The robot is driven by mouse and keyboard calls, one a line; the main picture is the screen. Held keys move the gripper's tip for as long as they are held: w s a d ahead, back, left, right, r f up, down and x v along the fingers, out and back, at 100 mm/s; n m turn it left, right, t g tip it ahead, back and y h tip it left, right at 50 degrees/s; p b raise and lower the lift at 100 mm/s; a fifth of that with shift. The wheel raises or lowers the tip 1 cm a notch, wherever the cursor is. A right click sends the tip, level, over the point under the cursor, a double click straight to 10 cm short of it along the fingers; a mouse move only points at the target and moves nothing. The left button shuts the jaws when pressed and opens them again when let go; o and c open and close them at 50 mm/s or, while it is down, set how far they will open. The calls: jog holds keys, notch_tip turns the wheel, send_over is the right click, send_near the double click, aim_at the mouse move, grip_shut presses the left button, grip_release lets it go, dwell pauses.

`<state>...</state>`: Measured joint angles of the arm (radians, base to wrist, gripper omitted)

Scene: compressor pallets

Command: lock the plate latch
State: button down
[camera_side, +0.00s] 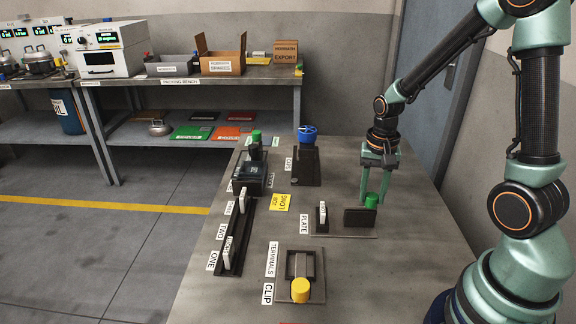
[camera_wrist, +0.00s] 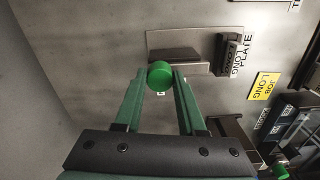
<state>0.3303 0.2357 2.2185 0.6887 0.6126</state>
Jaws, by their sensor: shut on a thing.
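The plate latch has a round green knob (camera_side: 371,201), which also shows in the wrist view (camera_wrist: 159,76). The knob stands beside a dark upright block (camera_side: 357,218) on a thin grey base plate (camera_side: 345,236) labelled PLATE. A smaller dark block with a white label (camera_side: 322,218) stands on the left of the same base. My gripper (camera_side: 375,192) points down over the knob. In the wrist view its two green fingers (camera_wrist: 160,72) have the knob between their tips, and they are shut on it. The latch parts under the knob are mostly hidden.
To the left are a black rail with white tabs (camera_side: 236,238), a yellow job card (camera_side: 280,202) and a dark stand with a blue knob (camera_side: 307,135). A terminals fixture with a yellow knob (camera_side: 300,290) is in front. Bare table (camera_side: 400,270) lies right of the latch.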

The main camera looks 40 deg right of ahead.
aim_at(351, 204)
jog(key=w+a, duration=0.3)
jog(key=shift+w+a, duration=0.2)
jog(key=shift+w, duration=0.1)
jog(key=c, duration=0.5)
grip_release()
jog(key=shift+s, duration=0.1)
notch_tip(351, 204, up, 12)
jog(key=shift+r, duration=0.15)
jog(key=s+a+r+n+t, duration=0.5)
jog(key=s+a+n, duration=0.1)
jog(key=n, duration=0.4)
jog(key=shift+s+a+n+t, duration=0.2)
jog(key=shift+a+n+t, duration=0.15)
jog(key=shift+a, duration=0.35)
